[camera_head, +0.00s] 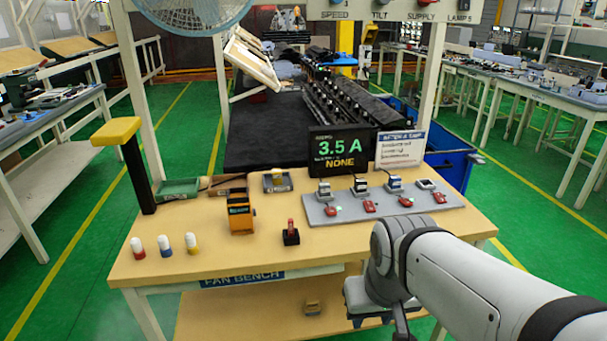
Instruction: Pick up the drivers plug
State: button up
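A grey socket board (350,212) lies on the right of the wooden bench top. Plugs stand in a row along it: a left plug (324,190), a middle plug (360,186) and a right plug (394,184). Any labels are too small to read, so I cannot tell which is the drivers plug. My gripper (379,323) hangs in front of the bench's front edge, below and apart from the board. Its two dark fingers look spread, with nothing seen between them.
A display (342,155) reading 3.5 A and NONE stands behind the board, beside a white sign (400,149). An orange-black device (240,212), a red-handled switch (291,233) and three capped pots (164,245) stand left. The front-middle bench top is clear.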

aim_at(359, 186)
jog(key=i, duration=1)
jog(key=u, duration=0.05)
